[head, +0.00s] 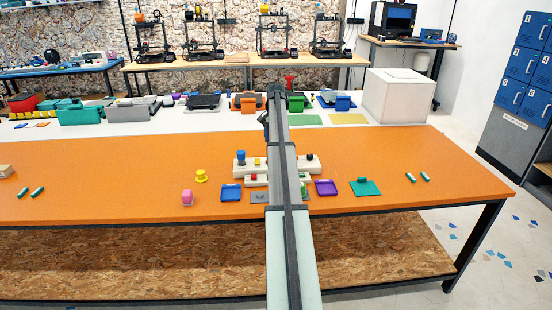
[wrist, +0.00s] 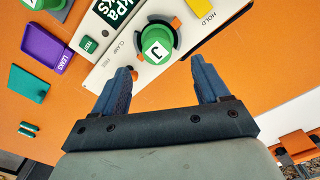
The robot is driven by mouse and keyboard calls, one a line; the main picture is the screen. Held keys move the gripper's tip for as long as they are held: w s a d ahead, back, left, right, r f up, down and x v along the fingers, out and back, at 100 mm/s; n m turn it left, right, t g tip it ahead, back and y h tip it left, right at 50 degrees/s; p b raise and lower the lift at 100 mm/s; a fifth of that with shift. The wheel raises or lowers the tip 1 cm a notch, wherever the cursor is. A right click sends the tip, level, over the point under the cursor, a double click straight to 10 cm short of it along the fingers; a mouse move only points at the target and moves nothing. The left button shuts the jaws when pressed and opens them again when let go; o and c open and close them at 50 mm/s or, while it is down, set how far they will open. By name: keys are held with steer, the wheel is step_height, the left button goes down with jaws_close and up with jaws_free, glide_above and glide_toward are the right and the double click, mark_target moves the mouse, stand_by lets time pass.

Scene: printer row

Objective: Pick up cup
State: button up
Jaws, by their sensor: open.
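A round green piece with a white label reading "J" (wrist: 157,45) sits in a dark ring with orange tabs on a white board; it is the likely cup, seen from above. My gripper (wrist: 160,72) is open and empty, its two blue-grey fingers pointing at the green piece from below in the wrist view. The fingers appear short of it and I cannot tell their height above the table. In the head view my arm covers the middle of the white board (head: 243,171), and the green piece and my fingertips are hidden there.
A pink piece (head: 187,198) and blue tray (head: 231,193) stand left of my arm.

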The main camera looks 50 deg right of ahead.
step_height(320, 180, down, 3)
steer(key=shift+r, duration=0.15)
steer(key=shift+s+a+f, duration=0.1)
steer(key=shift+s+f, duration=0.05)
steer(key=shift+f, duration=1.15)
steer(key=shift+s+a+f, duration=0.1)
steer(key=shift+f, duration=1.2)
steer(key=c, duration=1.2)
